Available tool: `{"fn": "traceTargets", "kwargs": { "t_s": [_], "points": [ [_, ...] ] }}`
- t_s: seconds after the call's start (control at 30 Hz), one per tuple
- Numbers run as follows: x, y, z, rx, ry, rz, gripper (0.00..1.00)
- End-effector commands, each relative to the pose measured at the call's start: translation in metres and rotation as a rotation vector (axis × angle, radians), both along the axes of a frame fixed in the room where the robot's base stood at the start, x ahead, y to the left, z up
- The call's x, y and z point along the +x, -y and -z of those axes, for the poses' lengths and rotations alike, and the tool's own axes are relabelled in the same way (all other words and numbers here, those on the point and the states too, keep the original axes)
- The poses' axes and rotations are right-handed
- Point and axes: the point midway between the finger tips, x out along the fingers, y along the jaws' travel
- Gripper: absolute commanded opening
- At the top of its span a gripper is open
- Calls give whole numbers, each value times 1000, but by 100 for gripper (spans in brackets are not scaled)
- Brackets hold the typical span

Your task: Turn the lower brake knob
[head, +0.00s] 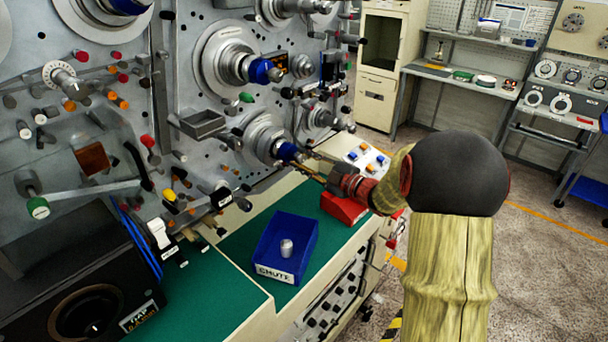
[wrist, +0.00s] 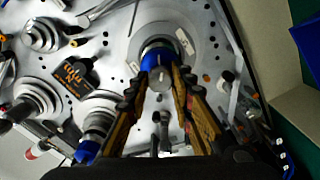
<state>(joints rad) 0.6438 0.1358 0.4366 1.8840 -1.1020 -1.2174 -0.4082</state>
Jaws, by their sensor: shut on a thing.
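The lower brake knob (head: 288,151) is blue and sits at the front of the lower grey spindle on the machine panel. In the wrist view the blue knob (wrist: 153,59) is at the tips of my gripper (wrist: 162,72), with a grey centre showing between the two brown fingers. My gripper (head: 299,162) reaches in from the right in the head view and is shut on this knob. The fingers hide part of the knob's rim. A similar upper blue knob (head: 262,71) is on the spindle above; my gripper is clear of it.
A blue tray marked CHUTE (head: 279,276), holding a small grey cylinder (head: 286,248), stands on the green bench (head: 232,245) below. A red box (head: 343,208) is under my wrist. Levers and pegs crowd the panel. Open floor (head: 545,205) lies to the right.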

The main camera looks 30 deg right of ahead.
Motion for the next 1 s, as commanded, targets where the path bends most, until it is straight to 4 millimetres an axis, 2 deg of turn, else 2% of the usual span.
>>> {"fn": "traceTargets", "kwargs": {
  "t_s": [0.03,0.6,1.0],
  "points": [
    [0,0,7,-43,17,0,0],
    [0,-1,6,-509,185,-1,0],
    [0,-1,5,-668,240,-2,0]
  ]
}}
